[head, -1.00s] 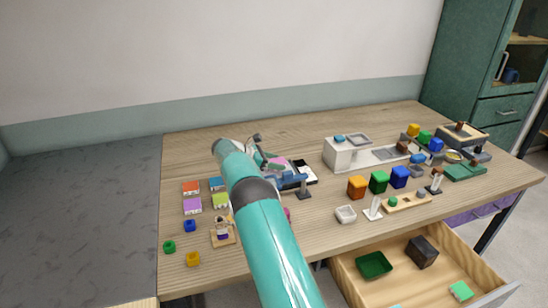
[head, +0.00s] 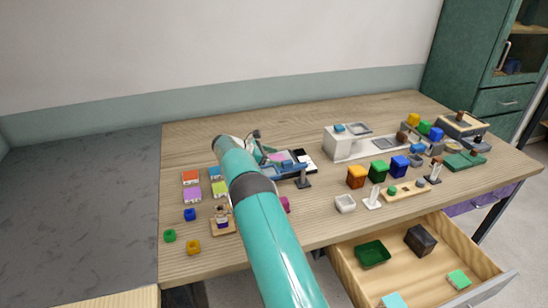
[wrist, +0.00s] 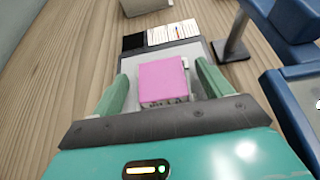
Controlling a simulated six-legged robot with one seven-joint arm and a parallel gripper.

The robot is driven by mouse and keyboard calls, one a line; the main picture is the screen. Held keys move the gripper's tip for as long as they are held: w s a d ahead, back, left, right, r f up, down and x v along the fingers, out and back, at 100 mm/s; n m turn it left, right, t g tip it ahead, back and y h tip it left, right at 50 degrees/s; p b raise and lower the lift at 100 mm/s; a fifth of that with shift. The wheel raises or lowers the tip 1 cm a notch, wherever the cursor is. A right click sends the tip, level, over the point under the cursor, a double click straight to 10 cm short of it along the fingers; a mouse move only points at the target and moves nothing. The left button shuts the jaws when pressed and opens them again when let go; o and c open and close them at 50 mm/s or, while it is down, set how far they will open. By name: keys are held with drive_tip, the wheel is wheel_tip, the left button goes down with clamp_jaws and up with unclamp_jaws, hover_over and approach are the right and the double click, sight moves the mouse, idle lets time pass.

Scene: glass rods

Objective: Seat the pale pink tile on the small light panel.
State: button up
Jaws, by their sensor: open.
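The pale pink tile (wrist: 163,79), a thick square block with small dark marks on its near side, lies between my fingers in the wrist view. A grey panel (wrist: 196,51), which looks like the small light panel, lies under and around it. I cannot tell whether the tile is flush on it. My gripper (wrist: 161,72) is open, one green finger on each side of the tile, with a narrow gap visible at the right. In the head view the tile (head: 279,157) shows as a pink patch beside my arm, which hides most of the spot.
In the wrist view a dark post stand (wrist: 232,48) and blue equipment (wrist: 288,97) stand close on the right. A black and white card (wrist: 172,33) lies beyond the panel. Wood is clear to the left. An open drawer (head: 408,262) juts from the table front.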

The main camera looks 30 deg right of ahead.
drive_tip(key=v, duration=1.2)
drive_tip(key=shift+w+a, duration=0.15)
drive_tip(key=shift+a, duration=0.05)
drive_tip(key=shift+w+a+r, duration=0.1)
drive_tip(key=shift+a+r, duration=0.25)
drive_tip(key=shift+a, duration=0.2)
drive_tip(key=shift+r, duration=0.35)
drive_tip(key=s+a+r+m+t+y, duration=0.2)
drive_tip(key=s+a+r+m+y, duration=0.25)
drive_tip(key=s+r, duration=0.5)
drive_tip(key=s+a+r+m+t+y, duration=0.3)
drive_tip(key=s+a+r, duration=0.2)
drive_tip(key=s+r, duration=0.45)
drive_tip(key=s+a+f+m+t+y, duration=0.1)
drive_tip(key=s+a+f+m+y, duration=0.1)
drive_tip(key=s, duration=1.1)
drive_tip(key=s+a+f+m+t+y, duration=0.2)
drive_tip(key=s+a+f+m+y, duration=0.1)
drive_tip(key=s+a, duration=0.6)
drive_tip(key=s+f+m, duration=0.1)
drive_tip(key=s+m, duration=0.1)
drive_tip(key=s, duration=0.2)
drive_tip(key=shift+s+a+m+t, duration=0.3)
drive_tip(key=shift+s+m, duration=0.05)
